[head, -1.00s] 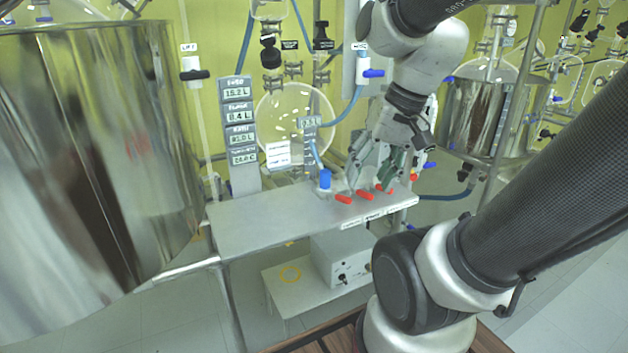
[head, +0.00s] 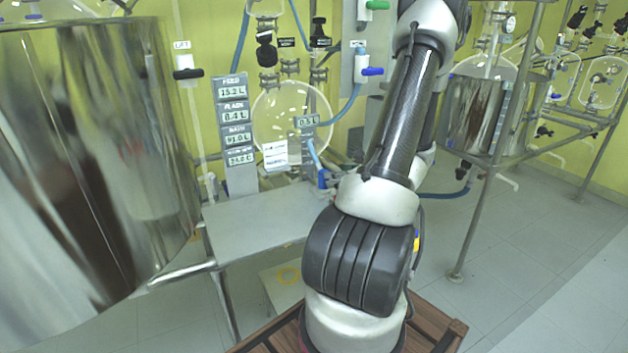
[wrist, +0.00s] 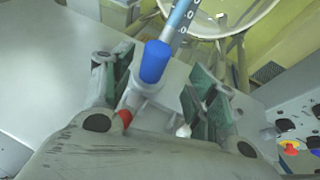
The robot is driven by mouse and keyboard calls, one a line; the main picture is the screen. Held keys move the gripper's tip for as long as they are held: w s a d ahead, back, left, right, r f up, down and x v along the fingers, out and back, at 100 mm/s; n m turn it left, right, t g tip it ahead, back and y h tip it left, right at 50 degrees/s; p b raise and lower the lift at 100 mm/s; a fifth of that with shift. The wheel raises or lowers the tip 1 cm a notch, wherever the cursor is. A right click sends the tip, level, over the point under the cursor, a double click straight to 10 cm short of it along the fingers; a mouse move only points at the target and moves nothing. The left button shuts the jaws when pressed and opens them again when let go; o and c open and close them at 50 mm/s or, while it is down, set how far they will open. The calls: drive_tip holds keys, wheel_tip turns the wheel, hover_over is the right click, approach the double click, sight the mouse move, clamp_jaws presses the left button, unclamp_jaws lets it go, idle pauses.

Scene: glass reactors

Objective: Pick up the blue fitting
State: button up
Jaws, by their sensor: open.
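The blue fitting (wrist: 155,62) is a short blue cylinder on the end of a light blue hose, above a pale valve with a red handle (wrist: 123,119) in the wrist view. It lies between the fingers of my gripper (wrist: 155,85), which are open on either side with green pads. I cannot tell whether either pad touches it. In the head view the fitting (head: 322,178) shows small at the back of the bench, just left of my arm. My arm hides the gripper there.
The grey bench (head: 255,225) is clear on its left side. A large steel vessel (head: 90,150) stands at the left. A display stack (head: 236,125) and a round glass flask (head: 290,115) stand behind the bench. A second reactor (head: 485,115) is at the right.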

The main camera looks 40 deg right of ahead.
sight(323, 177)
drive_tip(key=x, duration=0.7)
drive_tip(key=shift+w+a+f, duration=0.15)
drive_tip(key=shift+a, duration=0.15)
clamp_jaws()
wheel_tip(323, 177, up, 13)
idle(1.0)
